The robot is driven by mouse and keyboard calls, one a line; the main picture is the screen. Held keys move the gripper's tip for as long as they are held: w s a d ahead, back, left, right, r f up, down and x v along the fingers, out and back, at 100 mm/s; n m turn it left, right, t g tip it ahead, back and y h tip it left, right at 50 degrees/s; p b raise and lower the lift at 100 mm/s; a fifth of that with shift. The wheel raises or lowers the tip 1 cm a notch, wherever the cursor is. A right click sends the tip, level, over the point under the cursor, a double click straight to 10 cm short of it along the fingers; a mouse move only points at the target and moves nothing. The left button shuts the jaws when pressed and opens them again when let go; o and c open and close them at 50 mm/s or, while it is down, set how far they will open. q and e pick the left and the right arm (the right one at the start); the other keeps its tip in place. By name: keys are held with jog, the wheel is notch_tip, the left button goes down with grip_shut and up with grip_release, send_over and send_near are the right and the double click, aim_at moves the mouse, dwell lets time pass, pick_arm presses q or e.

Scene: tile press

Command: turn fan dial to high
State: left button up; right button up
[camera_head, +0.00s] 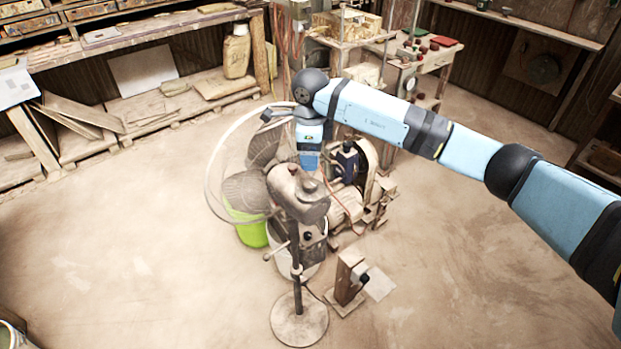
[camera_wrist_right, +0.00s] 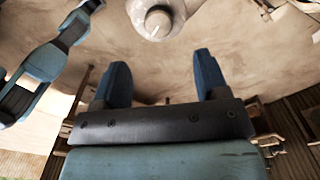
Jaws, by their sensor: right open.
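The pedestal fan stands on the floor in the middle of the head view, with a round base (camera_head: 299,321), a thin pole, a brown motor housing (camera_head: 296,194) and a large wire cage. The fan dial (camera_wrist_right: 158,22) is a round pale knob with a light mark, at the top of the right wrist view. My right gripper (camera_wrist_right: 160,62) is open and empty, its two dark blue fingers apart and pointing toward the dial without touching it. In the head view its fingertips cannot be made out clearly beside the fan. My left gripper is not in view.
A machine with a wheel and motor (camera_head: 346,205) stands just behind the fan, with a lime green bucket (camera_head: 250,233) beside it. A small wooden stand (camera_head: 347,279) is close to the fan base. Shelves (camera_head: 130,45) line the left wall.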

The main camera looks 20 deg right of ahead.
aim_at(310, 183)
notch_tip(310, 183, down, 9)
jog(key=shift+f+p, duration=0.1)
jog(key=shift+p, duration=0.8)
jog(key=c, duration=0.9)
